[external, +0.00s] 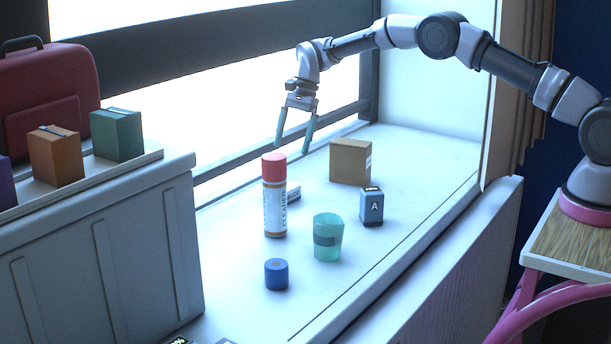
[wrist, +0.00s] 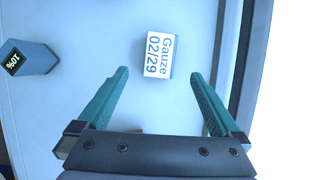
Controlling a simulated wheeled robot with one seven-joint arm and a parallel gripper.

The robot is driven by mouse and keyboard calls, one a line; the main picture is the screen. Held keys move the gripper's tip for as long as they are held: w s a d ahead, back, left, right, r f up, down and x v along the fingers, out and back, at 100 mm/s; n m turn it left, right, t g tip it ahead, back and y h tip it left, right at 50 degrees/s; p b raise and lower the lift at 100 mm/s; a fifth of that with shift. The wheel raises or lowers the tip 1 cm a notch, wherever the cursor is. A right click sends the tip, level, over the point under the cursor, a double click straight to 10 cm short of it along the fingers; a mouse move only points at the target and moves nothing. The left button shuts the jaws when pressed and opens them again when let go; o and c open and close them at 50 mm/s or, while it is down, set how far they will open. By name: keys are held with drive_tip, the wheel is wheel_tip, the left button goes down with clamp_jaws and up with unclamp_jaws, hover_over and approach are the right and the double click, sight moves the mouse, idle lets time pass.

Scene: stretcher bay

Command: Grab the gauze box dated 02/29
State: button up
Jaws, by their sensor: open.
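The gauze box (wrist: 159,55) is a small white box with blue edging, and its top reads "Gauze 02/29" in the wrist view. It lies on the pale sill, just ahead of and between my fingertips in the picture, with nothing gripped. In the external view, a small labelled box (external: 293,195) shows partly behind the red-capped can and appears to be the same box. My gripper (external: 292,149) is open, points down and hangs above the sill by the window. Its two green fingers (wrist: 159,74) are spread wide and empty in the wrist view.
A red-capped can (external: 274,200) stands close in front of the labelled box. A box reading "10%" (wrist: 30,58) is at the wrist view's left.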

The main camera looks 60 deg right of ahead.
wheel_tip(320, 180, down, 3)
drive_tip(key=shift+w+r, duration=0.1)
drive_tip(key=shift+w, duration=0.05)
drive_tip(key=x, duration=1)
drive_tip(key=shift+a+f, duration=0.2)
drive_tip(key=shift+f, duration=0.1)
drive_tip(key=c, duration=1.3)
